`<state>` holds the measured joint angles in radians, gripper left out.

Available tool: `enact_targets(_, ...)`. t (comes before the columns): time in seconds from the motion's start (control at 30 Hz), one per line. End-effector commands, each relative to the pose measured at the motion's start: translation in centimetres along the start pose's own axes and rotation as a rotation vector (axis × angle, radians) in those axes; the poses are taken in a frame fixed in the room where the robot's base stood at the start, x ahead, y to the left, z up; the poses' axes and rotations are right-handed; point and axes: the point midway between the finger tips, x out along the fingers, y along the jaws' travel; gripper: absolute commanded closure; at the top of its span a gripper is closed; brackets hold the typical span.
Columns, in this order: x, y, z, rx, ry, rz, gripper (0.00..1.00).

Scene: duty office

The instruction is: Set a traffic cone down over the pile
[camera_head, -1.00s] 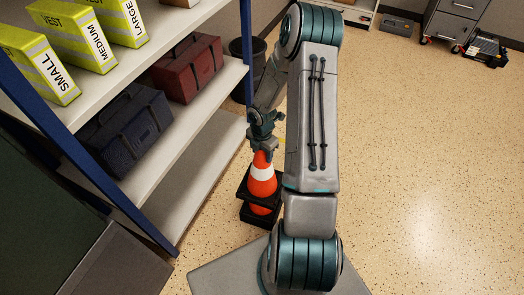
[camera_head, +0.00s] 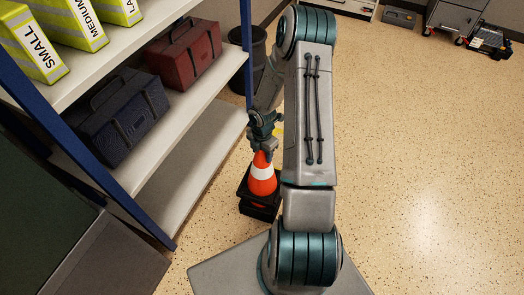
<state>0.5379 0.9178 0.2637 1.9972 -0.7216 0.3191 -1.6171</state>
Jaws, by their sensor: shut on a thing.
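My gripper (camera_head: 263,147) is shut on the top of an orange traffic cone (camera_head: 263,186) with a white band. The cone is upright, in front of the lower shelf. Its black square base is directly over another black base (camera_head: 259,214), the visible part of the pile. The two bases are close together, and no orange of a lower cone shows between them. I cannot tell whether they touch all round. My arm hides part of the cone's right side.
A shelf unit (camera_head: 190,165) stands at the left with yellow vest boxes (camera_head: 72,22), a dark blue bag (camera_head: 118,118) and a red bag (camera_head: 186,55). A dark bin (camera_head: 248,62) is behind the gripper. The floor (camera_head: 430,160) to the right is clear.

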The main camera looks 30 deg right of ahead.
Motion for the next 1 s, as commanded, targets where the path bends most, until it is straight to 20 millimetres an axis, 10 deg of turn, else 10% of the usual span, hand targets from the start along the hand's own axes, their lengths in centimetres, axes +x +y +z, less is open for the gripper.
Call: enact_targets(1.0,5.9,0.1,0.0,0.000,-0.001,0.002,1.00)
